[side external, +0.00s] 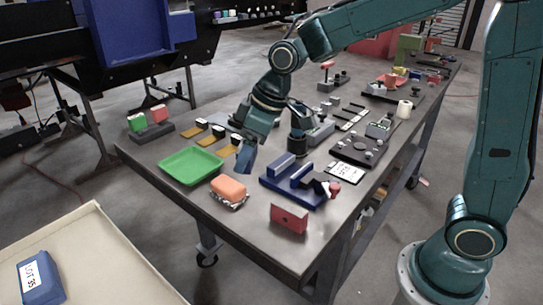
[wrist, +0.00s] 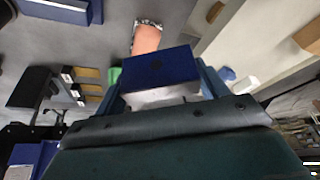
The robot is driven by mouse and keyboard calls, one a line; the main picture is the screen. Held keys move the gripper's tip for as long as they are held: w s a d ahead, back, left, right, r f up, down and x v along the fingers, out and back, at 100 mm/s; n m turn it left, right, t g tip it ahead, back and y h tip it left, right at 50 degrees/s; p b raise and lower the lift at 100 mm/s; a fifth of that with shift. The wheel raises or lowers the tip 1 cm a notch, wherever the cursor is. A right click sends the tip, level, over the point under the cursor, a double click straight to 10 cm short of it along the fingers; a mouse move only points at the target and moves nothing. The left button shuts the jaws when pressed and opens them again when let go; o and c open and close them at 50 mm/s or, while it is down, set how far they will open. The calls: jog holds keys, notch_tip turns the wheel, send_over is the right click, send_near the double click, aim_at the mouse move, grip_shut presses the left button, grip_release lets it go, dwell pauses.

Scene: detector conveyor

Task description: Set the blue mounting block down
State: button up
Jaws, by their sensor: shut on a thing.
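The blue mounting block (side external: 247,160) is in my gripper (side external: 249,148), which is shut on it. In the side external view they hang over the table between the green tray (side external: 191,166) and the blue vise (side external: 293,184). The gap beneath the block is hard to judge. In the wrist view the block (wrist: 161,68) sits between the two fingers of my gripper (wrist: 162,88), with a dark blue face and a pale lower side. The fingers partly hide it in the side view.
An orange block (side external: 228,190) lies on the table in front of the green tray. A red block (side external: 289,217) stands near the table's front edge. Yellow-based pieces (side external: 208,137) lie behind the tray. A cream bin (side external: 110,262) holds a labelled blue box (side external: 40,279).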

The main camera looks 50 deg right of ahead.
jog(key=w+d+f+m+h, duration=0.4)
jog(key=w+d+f+m, duration=0.1)
jog(key=d+m, duration=0.4)
jog(key=s+a+r+n+y, duration=0.1)
jog(key=s+a+r+n, duration=0.1)
jog(key=a+n, duration=0.1)
jog(key=s+a+r+n+y, duration=0.2)
jog(key=a+n, duration=0.1)
jog(key=n, duration=0.1)
jog(key=s+a+r+n+y, duration=0.1)
jog(key=s+a+r+n, duration=0.1)
jog(key=a+n, duration=0.1)
jog(key=shift+s+a+r+n, duration=0.1)
jog(key=shift+a+n, duration=0.2)
jog(key=shift+a, duration=0.25)
jog(key=s+a+r+n+g+y, duration=0.2)
jog(key=s+a+r+n+g, duration=0.2)
jog(key=s+n, duration=0.5)
jog(key=shift+s+r+n, duration=0.2)
jog(key=shift+r+n, duration=0.75)
jog(key=shift+n, duration=0.25)
jog(key=shift+f, duration=0.1)
notch_tip(320, 180, down, 16)
jog(key=shift+r, duration=0.2)
jog(key=shift+f, duration=0.1)
jog(key=shift+f, duration=1.8)
